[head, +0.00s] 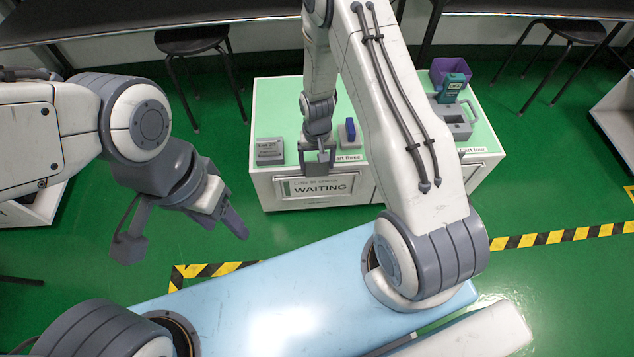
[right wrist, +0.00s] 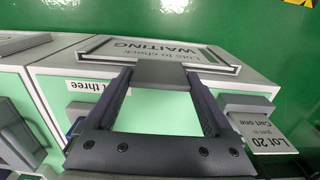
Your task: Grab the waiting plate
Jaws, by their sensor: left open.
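The waiting plate (head: 320,189), a pale framed sign reading "Lots to check WAITING", is at the front of the white cart. It also shows upside down in the right wrist view (right wrist: 165,48). A grey tab (right wrist: 168,74) stands at its upper edge. My right gripper (head: 319,165) is at this tab. In the right wrist view its two fingers (right wrist: 166,84) lie on either side of the tab, with no clear gap, so it looks shut on it. The plate is still at the cart front. My left gripper (head: 188,240) is open and empty, above the floor at the left.
The cart's green top (head: 285,115) bears a grey "Lot 20" block (head: 270,151), a blue device (head: 350,130), a teal tester (head: 451,87) in a grey holder (head: 456,122) and a purple bin (head: 449,70). A light blue surface (head: 290,310) lies in front.

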